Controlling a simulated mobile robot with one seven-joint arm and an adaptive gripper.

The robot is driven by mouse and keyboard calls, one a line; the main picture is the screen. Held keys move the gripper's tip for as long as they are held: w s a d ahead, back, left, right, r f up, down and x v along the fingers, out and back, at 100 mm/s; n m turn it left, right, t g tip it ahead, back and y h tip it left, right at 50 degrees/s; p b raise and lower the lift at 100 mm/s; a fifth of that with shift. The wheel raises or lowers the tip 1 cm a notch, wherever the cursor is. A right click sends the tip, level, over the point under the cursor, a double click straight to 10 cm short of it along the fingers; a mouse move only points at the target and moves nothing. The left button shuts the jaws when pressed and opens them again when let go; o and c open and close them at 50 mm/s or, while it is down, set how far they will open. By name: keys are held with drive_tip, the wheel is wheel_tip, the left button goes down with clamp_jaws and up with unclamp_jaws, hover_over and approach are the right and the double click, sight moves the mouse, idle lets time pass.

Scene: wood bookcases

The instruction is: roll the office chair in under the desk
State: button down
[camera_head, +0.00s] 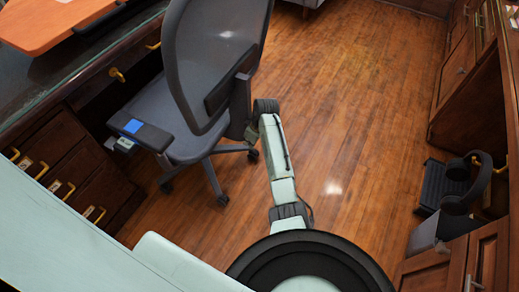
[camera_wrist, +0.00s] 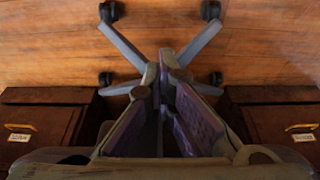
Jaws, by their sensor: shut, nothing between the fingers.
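The office chair (camera_head: 209,75) has a grey mesh back and a dark seat. In the head view it stands upright at the desk's (camera_head: 58,88) open side, its seat front near the knee space between the drawers. Its back is toward the open floor. My gripper (camera_head: 250,132) is beside the lower part of the chair back, partly hidden; contact is unclear. In the wrist view my gripper (camera_wrist: 166,58) is shut and empty, fingertips together. The chair's grey legs and black casters (camera_wrist: 123,50) show beyond the fingers, on the floor.
Desk drawers with brass handles (camera_head: 62,188) flank the knee space. An orange board (camera_head: 55,22) lies on the desk top. Wooden cabinets (camera_head: 468,90) line the right side, with a dark object (camera_head: 450,186) by them. The wood floor (camera_head: 350,90) between is clear.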

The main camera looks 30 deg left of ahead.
drive_tip(key=a+b, duration=0.2)
drive_tip(key=a, duration=0.2)
drive_tip(key=a+b, duration=0.2)
drive_tip(key=a, duration=0.3)
drive_tip(key=a+b, duration=0.2)
drive_tip(key=a, duration=0.3)
drive_tip(key=shift+s+a+f+b, duration=0.15)
drive_tip(key=shift+f+b, duration=0.1)
drive_tip(key=shift+b, duration=0.15)
drive_tip(key=shift+a+r, duration=0.2)
drive_tip(key=shift+a, duration=0.15)
drive_tip(key=shift+d, duration=0.15)
